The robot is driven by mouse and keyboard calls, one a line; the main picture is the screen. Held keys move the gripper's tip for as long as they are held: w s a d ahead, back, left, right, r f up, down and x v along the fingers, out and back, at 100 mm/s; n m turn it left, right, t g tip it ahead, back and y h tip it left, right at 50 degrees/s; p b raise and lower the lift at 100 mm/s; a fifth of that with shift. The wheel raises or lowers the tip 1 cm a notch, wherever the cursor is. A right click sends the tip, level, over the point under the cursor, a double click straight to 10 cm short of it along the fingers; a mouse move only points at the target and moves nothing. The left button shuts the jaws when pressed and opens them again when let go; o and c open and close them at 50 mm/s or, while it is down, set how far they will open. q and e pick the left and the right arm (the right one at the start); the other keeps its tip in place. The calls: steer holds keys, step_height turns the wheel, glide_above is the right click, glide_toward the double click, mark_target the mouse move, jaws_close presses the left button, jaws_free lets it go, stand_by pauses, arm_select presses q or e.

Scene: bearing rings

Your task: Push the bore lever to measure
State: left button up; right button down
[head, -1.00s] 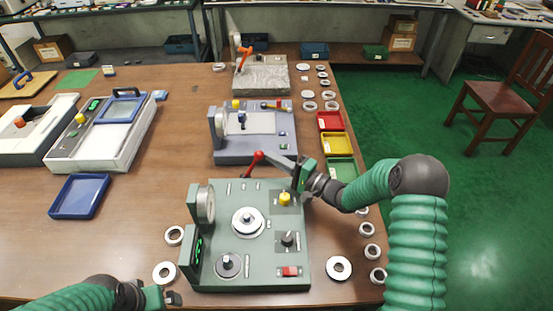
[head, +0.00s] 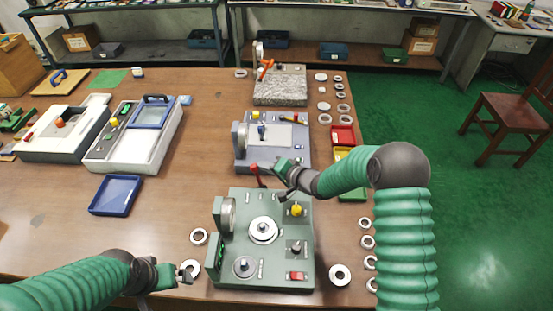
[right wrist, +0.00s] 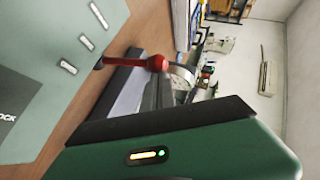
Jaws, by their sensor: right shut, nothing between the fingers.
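The bore lever, a red handle with a round red knob (head: 254,169), stands at the back edge of the green measuring machine (head: 275,215) and leans left in the head view. In the right wrist view the red lever (right wrist: 150,62) shows beyond a dark finger edge. My right gripper (head: 281,178) is shut and empty, just right of the lever above the machine's back edge. The lever and gripper look close; I cannot tell whether they touch. My left gripper (head: 184,273) is low beside the machine's left side; its finger opening is unclear.
A blue-grey machine (head: 272,150) stands behind the green one. Metal rings (head: 340,274) lie on both sides. Red (head: 343,136) and yellow bins stand at the right edge, partly behind my right arm. A blue tray (head: 116,195) lies left, with bare table around it.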

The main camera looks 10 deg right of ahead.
mark_target(253, 171)
steer(key=a, duration=0.1)
steer(key=a+g+h+p, duration=0.1)
steer(key=shift+w+a+r+n, duration=0.1)
steer(key=shift+w+a+n, duration=0.25)
steer(key=shift+n, duration=0.05)
steer(key=shift+w+a+f, duration=0.15)
steer(key=shift+a+f, duration=0.05)
steer(key=shift+a, duration=0.4)
steer(key=shift+a+r, duration=0.1)
steer(key=shift+a, duration=0.05)
